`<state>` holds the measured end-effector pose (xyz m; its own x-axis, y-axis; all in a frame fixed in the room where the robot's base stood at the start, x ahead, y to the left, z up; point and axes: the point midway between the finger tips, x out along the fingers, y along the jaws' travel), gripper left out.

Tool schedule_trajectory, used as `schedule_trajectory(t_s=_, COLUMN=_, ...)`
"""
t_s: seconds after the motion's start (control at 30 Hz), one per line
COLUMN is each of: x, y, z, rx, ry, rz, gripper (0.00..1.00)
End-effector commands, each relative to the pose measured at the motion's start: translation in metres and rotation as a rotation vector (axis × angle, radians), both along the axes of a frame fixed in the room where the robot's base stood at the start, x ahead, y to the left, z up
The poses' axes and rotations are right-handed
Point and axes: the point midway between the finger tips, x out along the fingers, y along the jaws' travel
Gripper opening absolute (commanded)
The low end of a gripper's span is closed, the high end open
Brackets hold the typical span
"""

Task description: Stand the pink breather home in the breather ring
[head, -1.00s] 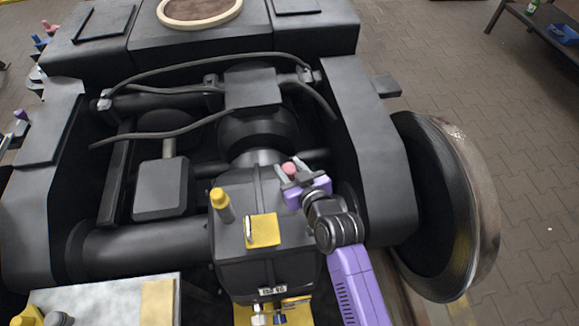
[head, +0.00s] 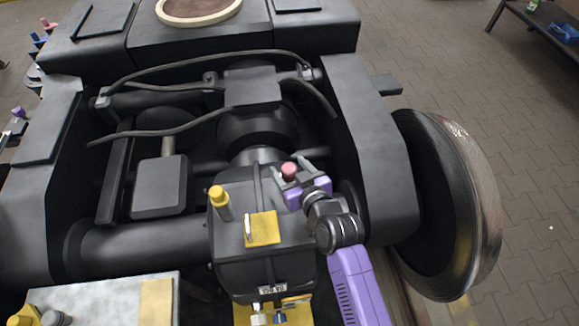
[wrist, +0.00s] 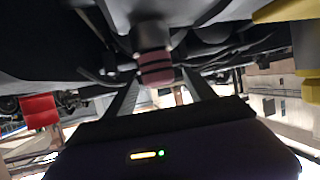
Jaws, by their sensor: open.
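The pink breather (head: 289,170) has a pink cap and stands at the right back of the dark gearbox housing (head: 240,240). In the wrist view its ribbed pink cap (wrist: 155,67) and grey body (wrist: 152,36) show between my fingers, with the body against dark metal. My gripper (head: 290,171) is open, its two fingers on either side of the breather with gaps beside the cap. The breather ring cannot be made out; the breather's foot is hidden by the cap and my gripper.
A yellow-capped breather (head: 220,203) and a yellow plate (head: 263,229) sit on the housing to the left. Hoses (head: 165,132) cross behind. The bogie's side frame (head: 370,150) and wheel (head: 450,205) bound the right. A pale bench top (head: 105,300) is at front left.

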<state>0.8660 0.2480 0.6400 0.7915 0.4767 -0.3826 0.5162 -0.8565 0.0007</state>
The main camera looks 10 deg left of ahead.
Motion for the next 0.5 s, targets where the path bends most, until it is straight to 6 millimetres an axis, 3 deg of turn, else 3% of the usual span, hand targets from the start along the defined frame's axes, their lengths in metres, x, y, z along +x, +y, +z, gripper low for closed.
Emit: schedule_trajectory(t_s=0.5, x=-0.056, y=-0.034, z=0.027, rx=0.000, ry=0.000, rz=-0.001, gripper=0.64)
